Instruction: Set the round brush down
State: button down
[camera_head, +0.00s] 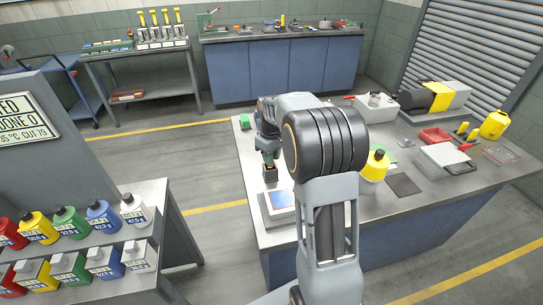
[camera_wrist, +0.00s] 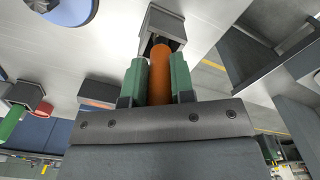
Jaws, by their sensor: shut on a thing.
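The round brush (camera_wrist: 160,75) shows in the wrist view as an orange-brown handle between the two green fingers of my gripper (camera_wrist: 160,82). My gripper is shut on this handle. The far end of the brush goes into or behind the mouth of a grey square holder (camera_wrist: 162,22); its tip is hidden, and I cannot tell whether it touches the holder. In the head view my gripper (camera_head: 269,157) is over the left part of the bench (camera_head: 235,165), just above a small dark block-like holder (camera_head: 271,173). The brush itself is not clear there.
A device with a blue face (camera_head: 279,200) lies close in front of my gripper. A yellow bottle (camera_head: 374,167) and a dark mat (camera_head: 404,184) are to the right on the bench. A second grey holder with a green handle (camera_wrist: 12,122) is at left in the wrist view.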

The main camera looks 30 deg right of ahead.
jog(key=shift+f, duration=0.2)
jog(key=c, duration=0.9)
grip_release()
notch_tip(320, 180, up, 14)
jog(key=shift+f, duration=0.1)
jog(key=shift+c, duration=0.4)
grip_shut()
dwell(1.1)
